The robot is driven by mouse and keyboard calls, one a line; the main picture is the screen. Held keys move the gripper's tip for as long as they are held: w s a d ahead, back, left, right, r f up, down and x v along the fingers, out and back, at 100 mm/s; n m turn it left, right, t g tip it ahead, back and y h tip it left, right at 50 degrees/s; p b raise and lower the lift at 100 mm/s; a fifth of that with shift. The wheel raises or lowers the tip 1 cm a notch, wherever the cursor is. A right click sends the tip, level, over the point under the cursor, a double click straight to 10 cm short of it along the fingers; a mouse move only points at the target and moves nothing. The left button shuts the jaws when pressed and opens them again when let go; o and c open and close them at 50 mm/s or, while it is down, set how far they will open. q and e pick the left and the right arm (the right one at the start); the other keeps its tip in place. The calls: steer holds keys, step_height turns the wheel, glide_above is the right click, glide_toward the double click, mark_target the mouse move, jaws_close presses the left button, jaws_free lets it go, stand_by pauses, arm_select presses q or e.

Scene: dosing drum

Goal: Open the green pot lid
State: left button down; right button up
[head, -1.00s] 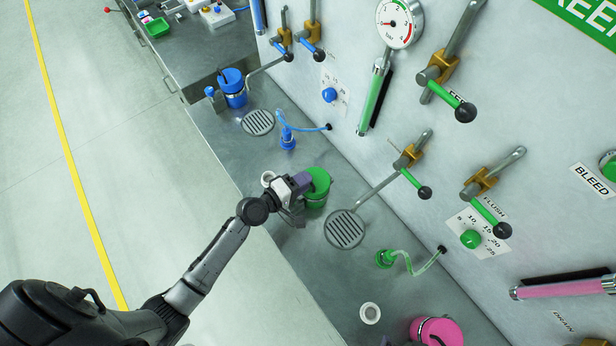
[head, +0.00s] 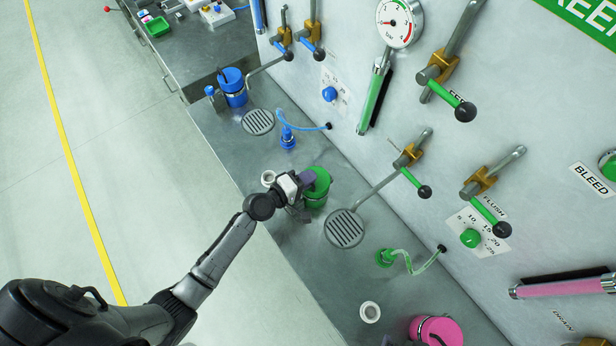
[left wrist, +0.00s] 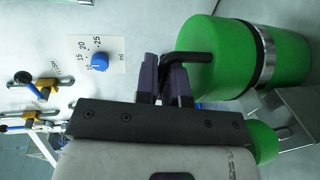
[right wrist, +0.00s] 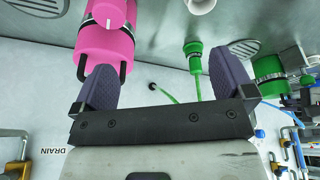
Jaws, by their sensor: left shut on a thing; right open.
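The green pot (head: 315,200) stands on the metal bench, with its green lid (head: 320,177) on top. In the left wrist view the lid (left wrist: 205,65) sits on the pot body (left wrist: 290,60), next to a metal band, and carries a bent black handle (left wrist: 200,58). My left gripper (head: 304,180) is at the lid's left side. In the left wrist view its purple fingers (left wrist: 162,75) are shut on the black handle. My right gripper (right wrist: 168,85) is open and empty in the right wrist view, with the pink pot (right wrist: 103,40) beyond its left finger.
A drain grate (head: 344,229) lies right of the green pot. A green nozzle with a hose (head: 385,258) stands farther right. A blue pot (head: 232,85) is at the back. The panel with valve levers (head: 413,165) rises behind the bench.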

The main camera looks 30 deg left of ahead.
mark_target(325, 172)
stand_by(0.3)
arm_select(q)
steer(key=shift+r+p, duration=0.25)
steer(key=shift+p, duration=0.3)
steer(key=p, duration=0.2)
steer(key=w+r+g+p, duration=0.1)
steer(key=p, duration=0.2)
steer(key=shift+w+d+r+y, duration=0.2)
steer(key=shift+w+d+y, duration=0.05)
steer(key=shift+d+y, duration=0.1)
steer(key=shift+w+d+r+p, duration=0.15)
steer(key=shift+w+d+p, duration=0.05)
steer(key=shift+w+p, duration=0.25)
steer(key=shift+w+d+r, duration=0.15)
steer(key=shift+w, duration=0.15)
steer(key=shift+w+d+r+p, duration=0.2)
steer(key=shift+w+d, duration=0.1)
steer(key=shift+w, duration=0.4)
steer(key=shift+w+d+r+p, duration=0.15)
steer(key=shift+w+d, duration=0.15)
steer(key=shift+w, duration=0.45)
